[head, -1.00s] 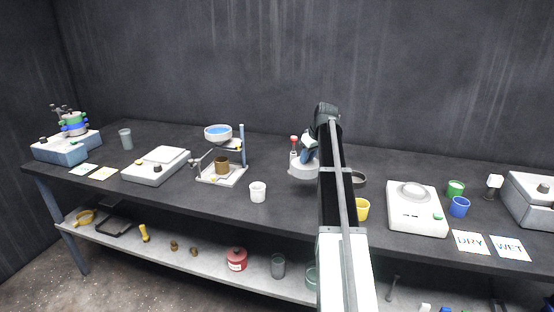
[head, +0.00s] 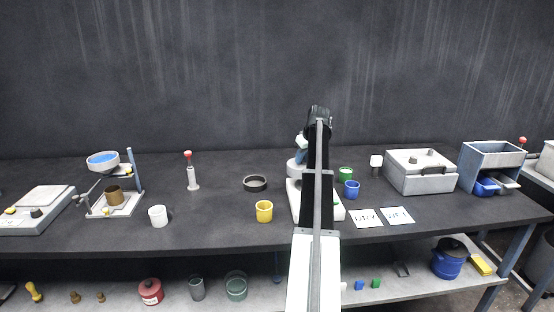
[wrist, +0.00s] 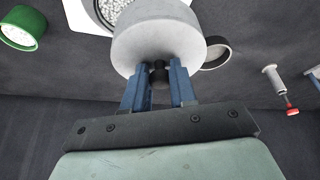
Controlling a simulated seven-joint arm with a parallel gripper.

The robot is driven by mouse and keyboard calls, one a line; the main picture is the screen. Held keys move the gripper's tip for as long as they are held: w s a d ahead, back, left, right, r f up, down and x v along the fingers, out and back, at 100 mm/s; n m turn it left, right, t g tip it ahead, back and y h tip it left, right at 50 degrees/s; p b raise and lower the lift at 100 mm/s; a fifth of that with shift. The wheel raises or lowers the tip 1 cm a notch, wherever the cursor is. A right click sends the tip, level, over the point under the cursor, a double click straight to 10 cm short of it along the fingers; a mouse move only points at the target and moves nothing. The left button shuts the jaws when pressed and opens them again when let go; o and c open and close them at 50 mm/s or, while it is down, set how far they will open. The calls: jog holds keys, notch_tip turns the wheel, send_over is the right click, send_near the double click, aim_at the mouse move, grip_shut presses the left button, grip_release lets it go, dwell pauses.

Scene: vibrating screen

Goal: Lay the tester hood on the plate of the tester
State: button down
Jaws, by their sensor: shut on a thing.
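The tester hood (wrist: 158,32) is a pale grey round cover with a black knob (wrist: 158,72). My gripper (wrist: 158,82) is shut on that knob with its blue fingers. In the head view the hood (head: 296,168) hangs from my gripper (head: 302,147), mostly in front of the wall and bench. The tester (head: 298,208) is a white box on the bench, partly hidden behind my arm. In the wrist view the tester (wrist: 80,17) shows beyond the hood, with pale grains (wrist: 116,7) on its round plate. The hood hides part of it; I cannot tell the gap between them.
A green cup (head: 345,174) and a blue cup (head: 351,189) stand right of the tester. A yellow cup (head: 264,211) and a dark ring (head: 255,183) are at its left. DRY and WET cards (head: 397,215) lie at the front right. A red-topped bottle (head: 192,172) stands further left.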

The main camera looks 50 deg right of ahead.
jog(key=shift+m, duration=0.3)
jog(key=s+d, duration=0.2)
jog(key=s, duration=0.1)
jog(key=shift+s+d, duration=0.25)
jog(key=shift+d, duration=0.1)
jog(key=shift+f, duration=2.35)
jog(key=shift+f, duration=0.55)
jog(key=c, duration=0.8)
grip_release()
